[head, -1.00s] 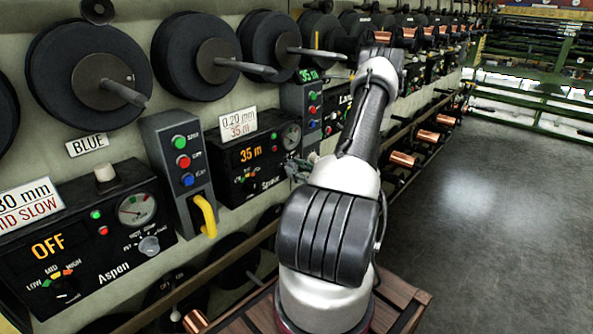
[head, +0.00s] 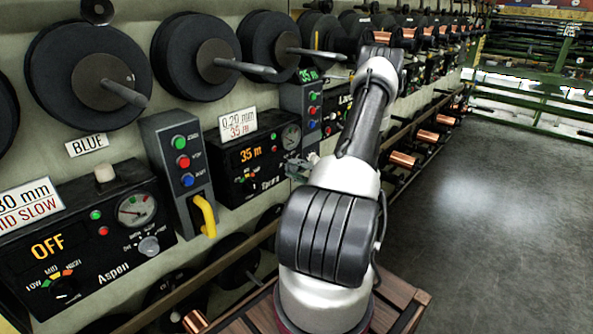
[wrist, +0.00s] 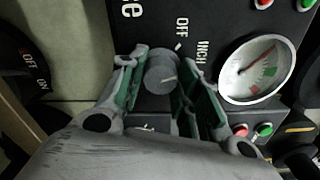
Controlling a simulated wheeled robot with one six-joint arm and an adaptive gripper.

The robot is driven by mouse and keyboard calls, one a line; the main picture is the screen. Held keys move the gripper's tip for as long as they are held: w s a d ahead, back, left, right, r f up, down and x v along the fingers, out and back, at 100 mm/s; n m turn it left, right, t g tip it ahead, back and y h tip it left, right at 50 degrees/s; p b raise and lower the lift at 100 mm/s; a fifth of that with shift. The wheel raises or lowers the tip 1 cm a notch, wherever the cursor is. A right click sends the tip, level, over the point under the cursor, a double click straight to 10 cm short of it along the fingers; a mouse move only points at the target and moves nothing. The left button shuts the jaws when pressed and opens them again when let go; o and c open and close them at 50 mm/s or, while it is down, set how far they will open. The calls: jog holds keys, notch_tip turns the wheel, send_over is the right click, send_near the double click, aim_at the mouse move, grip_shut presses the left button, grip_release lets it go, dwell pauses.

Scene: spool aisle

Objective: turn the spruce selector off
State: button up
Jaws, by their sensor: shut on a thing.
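The spruce selector (wrist: 160,73) is a round grey knob with a pale pointer line, on a dark panel in the wrist view. OFF and INCH are printed beside it, and a name ending in "ce" is partly cut off. The pointer line does not clearly line up with the OFF mark. My gripper (wrist: 157,88) has its green-lined fingers on either side of the knob and is shut on it.
A round gauge (wrist: 257,69) sits beside the knob, with red and green buttons (wrist: 252,131) near it. In the head view, the Aspen panel (head: 85,240) reads OFF at left. A yellow handle (head: 205,215) juts out between panels. The floor (head: 490,220) at right is clear.

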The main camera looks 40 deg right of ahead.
jog(key=n, duration=0.3)
jog(key=shift+n, duration=2.2)
jog(key=o, duration=1)
jog(key=shift+o, duration=0.2)
jog(key=shift+s, duration=0.1)
jog(key=s, duration=1.2)
jog(key=shift+d, duration=0.45)
